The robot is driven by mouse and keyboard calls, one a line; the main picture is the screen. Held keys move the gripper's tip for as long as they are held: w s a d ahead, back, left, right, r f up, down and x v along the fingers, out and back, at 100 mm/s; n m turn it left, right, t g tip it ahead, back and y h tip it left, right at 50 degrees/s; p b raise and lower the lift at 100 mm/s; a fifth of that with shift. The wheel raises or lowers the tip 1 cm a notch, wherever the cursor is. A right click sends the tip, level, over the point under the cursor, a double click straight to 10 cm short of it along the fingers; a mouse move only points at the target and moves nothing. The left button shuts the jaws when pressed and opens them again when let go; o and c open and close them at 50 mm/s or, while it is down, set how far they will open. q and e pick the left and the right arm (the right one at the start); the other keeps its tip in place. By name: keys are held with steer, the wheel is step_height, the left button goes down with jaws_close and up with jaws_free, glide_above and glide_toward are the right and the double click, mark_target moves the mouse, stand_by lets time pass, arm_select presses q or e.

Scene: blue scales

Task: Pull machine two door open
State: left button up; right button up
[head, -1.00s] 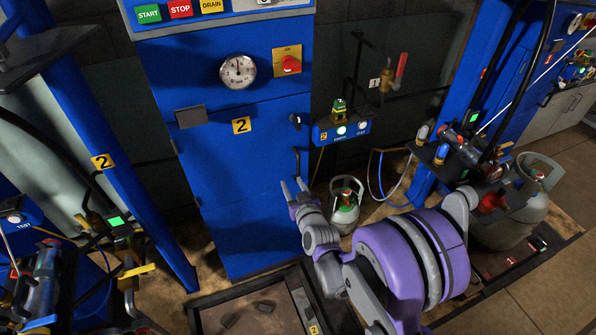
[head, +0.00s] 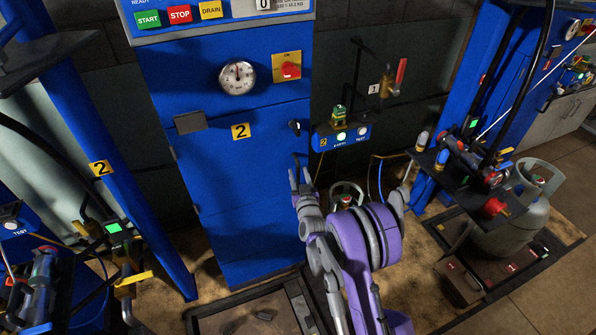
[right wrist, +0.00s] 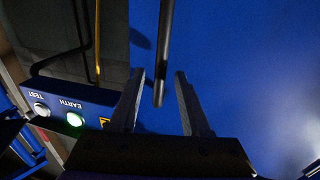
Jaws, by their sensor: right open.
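The blue machine two (head: 228,80) stands in the middle of the head view, its lower door (head: 240,195) marked with a yellow 2 label. The door looks closed. A thin dark bar handle (right wrist: 164,50) shows in the right wrist view; in the head view only a little of it shows at the door's right edge. My right gripper (head: 299,176) is open at that edge. In the right wrist view the bar's end lies between the two spread fingers, near their tips; I cannot tell whether it touches either. My left gripper is not in view.
A green-lit box (head: 343,137) is mounted right of the door. A small gas cylinder (head: 346,192) stands behind my right arm. A framed floor tray (head: 255,312) lies in front of the machine. A blue post (head: 125,190) stands left; a larger cylinder (head: 512,225) stands right.

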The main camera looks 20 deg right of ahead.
steer(key=shift+x, duration=0.8)
jaws_close()
stand_by(0.9)
